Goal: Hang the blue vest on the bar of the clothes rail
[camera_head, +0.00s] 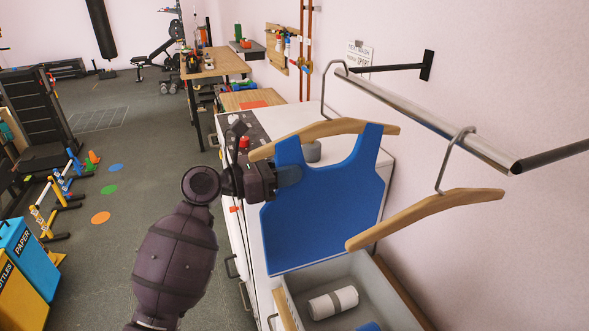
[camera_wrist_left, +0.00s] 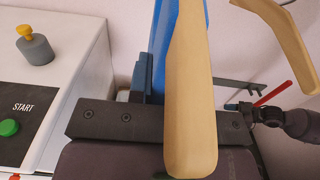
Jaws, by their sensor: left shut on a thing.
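The blue vest (camera_head: 325,210) hangs from a wooden hanger (camera_head: 335,128) above the white cabinet. The hanger's wire hook curves over the far end of the rail's metal bar (camera_head: 430,118); I cannot tell whether it rests on it. My left gripper (camera_head: 285,176) is shut on the vest near its left strap. In the left wrist view the hanger's wooden arm (camera_wrist_left: 187,95) crosses in front of the jaws, with the blue vest (camera_wrist_left: 160,50) behind. My right gripper (camera_wrist_left: 243,110) seems to show small at the right of that view, its jaws unclear.
An empty wooden hanger (camera_head: 425,215) hangs on the bar nearer me. A grey bin (camera_head: 375,275) with a white roll (camera_head: 333,303) and something blue stands below. The cabinet (camera_head: 385,165) carries a dark panel with a green button (camera_wrist_left: 9,128). The wall is close at right.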

